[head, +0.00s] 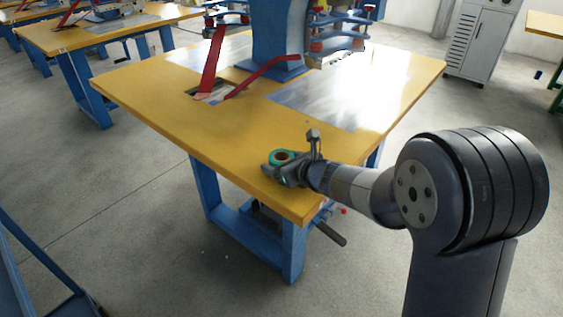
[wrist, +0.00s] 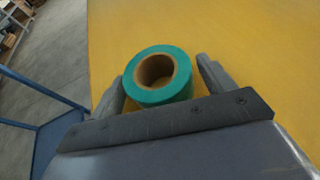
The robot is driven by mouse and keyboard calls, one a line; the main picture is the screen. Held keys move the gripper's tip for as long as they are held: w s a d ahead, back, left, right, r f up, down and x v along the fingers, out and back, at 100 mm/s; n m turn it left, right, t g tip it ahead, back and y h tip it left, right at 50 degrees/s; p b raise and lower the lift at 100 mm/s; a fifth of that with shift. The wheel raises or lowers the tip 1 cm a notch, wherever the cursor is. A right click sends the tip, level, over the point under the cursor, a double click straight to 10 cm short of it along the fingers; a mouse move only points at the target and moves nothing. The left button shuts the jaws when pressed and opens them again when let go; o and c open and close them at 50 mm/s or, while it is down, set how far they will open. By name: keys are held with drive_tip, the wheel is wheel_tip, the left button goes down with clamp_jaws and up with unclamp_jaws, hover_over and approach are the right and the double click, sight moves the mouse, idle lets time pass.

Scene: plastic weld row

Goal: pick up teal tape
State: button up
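The teal tape (head: 281,158) is a roll with a tan cardboard core, lying flat near the front corner of the yellow table. In the wrist view the tape (wrist: 181,88) sits between the two fingers of my gripper (wrist: 160,82). The left finger is close against its side; whether it touches is unclear. A narrow gap shows between the tape and the right finger, so my gripper looks open around it. In the head view my gripper (head: 292,160) is low at the tabletop, partly hiding the roll.
The yellow table (head: 160,95) carries a blue machine (head: 280,35) with red levers (head: 213,62) further back. The table edge is close to the tape, with grey floor beyond. A metal plate (head: 325,105) lies behind; the wood left of the tape is clear.

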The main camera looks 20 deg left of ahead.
drive_tip(key=c, duration=0.9)
